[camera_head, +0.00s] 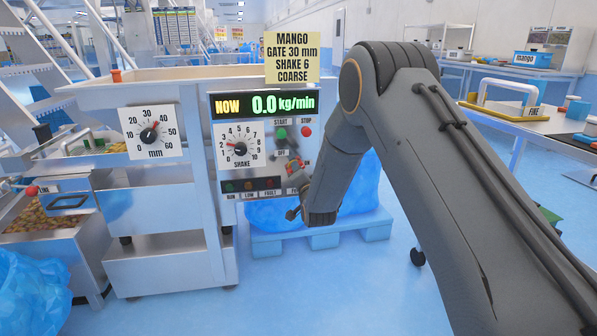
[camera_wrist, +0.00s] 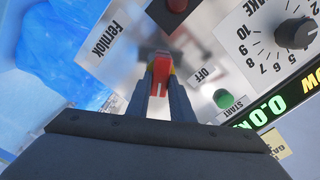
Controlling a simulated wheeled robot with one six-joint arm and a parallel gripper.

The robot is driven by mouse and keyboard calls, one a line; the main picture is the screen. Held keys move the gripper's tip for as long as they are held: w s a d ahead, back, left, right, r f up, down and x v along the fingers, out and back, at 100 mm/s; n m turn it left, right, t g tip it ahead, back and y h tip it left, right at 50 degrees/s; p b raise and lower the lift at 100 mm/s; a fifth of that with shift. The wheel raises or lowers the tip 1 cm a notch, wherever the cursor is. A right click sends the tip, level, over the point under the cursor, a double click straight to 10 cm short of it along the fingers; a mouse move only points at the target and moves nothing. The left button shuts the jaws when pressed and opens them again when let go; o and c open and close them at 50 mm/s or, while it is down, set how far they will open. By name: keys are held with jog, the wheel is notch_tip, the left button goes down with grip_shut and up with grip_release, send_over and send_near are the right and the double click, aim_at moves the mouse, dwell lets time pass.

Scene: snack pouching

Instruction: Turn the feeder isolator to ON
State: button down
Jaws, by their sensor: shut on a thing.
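The feeder isolator is a red handle on the panel; in the head view the red handle (camera_head: 293,166) shows below the START and STOP buttons, beside the OFF label (camera_head: 282,153). In the wrist view the red handle (camera_wrist: 161,68) sits between the two fingers of my gripper (camera_wrist: 160,78), which are shut on it, with some yellow showing at its sides. The OFF label (camera_wrist: 206,74) lies just to its right there. The ON marking is not visible in either view. In the head view my arm hides part of the panel's right side.
The display (camera_head: 264,104) reads 0.0 kg/min. The green START button (camera_head: 281,133), red STOP button (camera_head: 306,132) and SHAKE dial (camera_head: 240,148) are close by. A lamp strip (camera_head: 249,185) runs below. Blue bags on a pallet (camera_head: 266,246) stand behind.

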jog(key=shift+f, duration=0.1)
dwell(0.4)
jog(key=c, duration=1.6)
grip_release()
jog(key=shift+o, duration=0.2)
jog(key=p+v, duration=0.1)
jog(key=v, duration=0.7)
jog(key=shift+p, duration=0.3)
